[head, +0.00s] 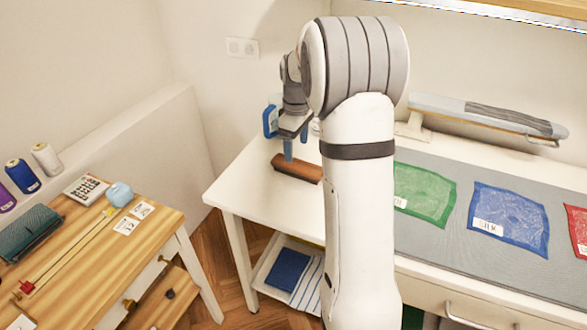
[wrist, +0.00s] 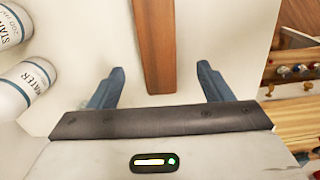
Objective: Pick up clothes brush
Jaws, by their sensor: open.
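The clothes brush (head: 297,168) has a brown wooden body and lies near the left end of the white table. In the wrist view its wooden body (wrist: 155,45) runs from the top edge down to between the fingers. My gripper (head: 289,150) is right over the brush in the head view, with my arm hiding the brush's right end. In the wrist view my gripper (wrist: 160,88) is open, one blue finger on each side of the brush with clear gaps. I cannot tell how far the fingertips are above the table.
A blue object (head: 270,119) is behind the gripper. Green (head: 424,194) and blue (head: 508,218) fabric pieces lie right on the grey mat. A wooden desk (head: 150,222) stands left, across a floor gap.

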